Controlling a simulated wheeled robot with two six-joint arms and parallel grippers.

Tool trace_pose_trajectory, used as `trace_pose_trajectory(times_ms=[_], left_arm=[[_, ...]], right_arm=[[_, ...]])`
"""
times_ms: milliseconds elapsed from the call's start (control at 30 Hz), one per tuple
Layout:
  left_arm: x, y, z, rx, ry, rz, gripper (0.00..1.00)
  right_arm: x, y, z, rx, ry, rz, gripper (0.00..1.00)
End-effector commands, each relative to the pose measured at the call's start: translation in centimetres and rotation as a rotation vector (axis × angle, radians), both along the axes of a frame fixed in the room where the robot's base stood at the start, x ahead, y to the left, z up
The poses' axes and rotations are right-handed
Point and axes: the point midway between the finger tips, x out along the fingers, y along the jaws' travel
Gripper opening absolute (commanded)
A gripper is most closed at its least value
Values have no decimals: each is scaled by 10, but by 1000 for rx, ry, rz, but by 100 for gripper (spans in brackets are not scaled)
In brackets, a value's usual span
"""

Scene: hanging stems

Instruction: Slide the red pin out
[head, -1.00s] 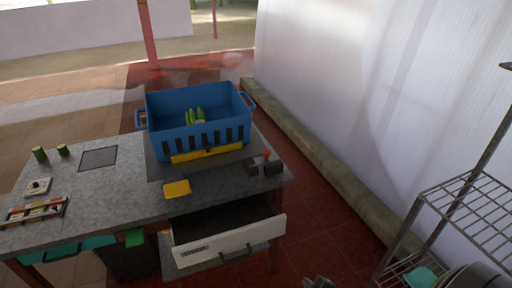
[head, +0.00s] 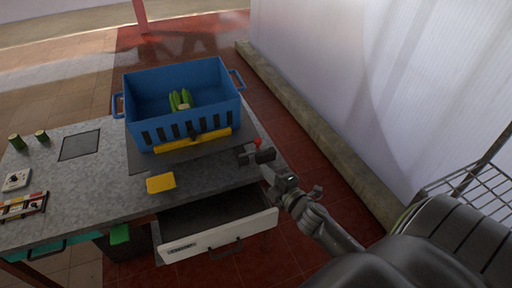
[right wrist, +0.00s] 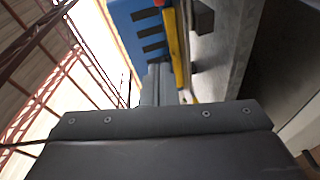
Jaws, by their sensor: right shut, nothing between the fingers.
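The red pin (head: 257,142) shows as a small red tip on a dark block fixture (head: 264,156) at the right edge of the worktop. A bit of red (right wrist: 159,3) also shows at the top edge of the right wrist view. My right gripper (head: 267,173) is just in front of the fixture, at the table's right edge. It is shut and empty, apart from the pin. In the right wrist view its fingers (right wrist: 157,86) point toward the blue crate and the fixture. The pin's shaft is hidden. My left gripper is not in view.
A blue crate (head: 145,106) with green vegetables (head: 178,100) stands behind the fixture, with a yellow bar (head: 190,142) along its front. A yellow block (head: 160,183) lies on the worktop (head: 90,185). An open drawer (head: 222,233) juts out below. A wire rack (head: 470,185) stands at the right.

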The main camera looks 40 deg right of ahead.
Motion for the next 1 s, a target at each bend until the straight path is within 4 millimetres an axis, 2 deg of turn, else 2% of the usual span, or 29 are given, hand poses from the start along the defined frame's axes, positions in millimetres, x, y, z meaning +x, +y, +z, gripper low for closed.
trace_pose_trajectory(times_ms=[167,267,700,800,1000], left_arm=[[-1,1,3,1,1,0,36],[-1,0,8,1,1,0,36],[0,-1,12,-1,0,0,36],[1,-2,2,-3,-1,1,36],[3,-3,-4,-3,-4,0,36]], right_arm=[[8,0,0,2,0,-1,0],[21,0,1,3,-1,0,0],[102,-1,-3,2,0,0,0],[104,-18,-10,-3,2,-2,0],[109,-36,-10,1,2,-1,0]])
